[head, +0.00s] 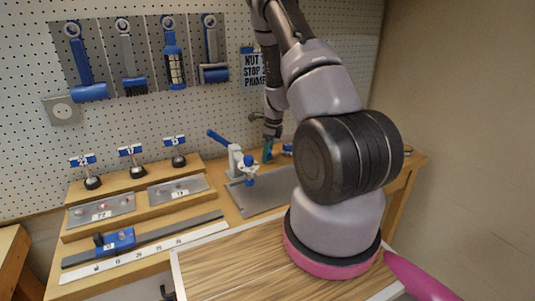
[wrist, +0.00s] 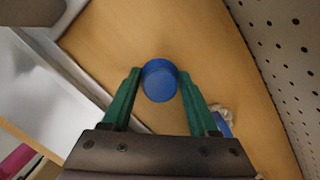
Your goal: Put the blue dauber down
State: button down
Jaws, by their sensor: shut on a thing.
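The blue dauber (wrist: 160,80) shows in the wrist view as a round blue top between the two green fingers of my gripper (wrist: 159,76). The fingers are shut on its sides. In the head view my gripper (head: 267,152) points down at the back of the bench, right of the small press; the dauber cannot be made out there. The wood bench top (wrist: 110,42) lies beneath. I cannot tell whether the dauber's lower end touches it.
A white and blue object (wrist: 222,118) lies close to the right finger. The pegboard (wrist: 285,60) rises beside it. A press with a blue handle (head: 236,160) stands left of my gripper on a grey plate (head: 265,197). Bare wood lies beyond the dauber.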

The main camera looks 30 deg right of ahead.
jog(key=shift+c, duration=0.8)
grip_release()
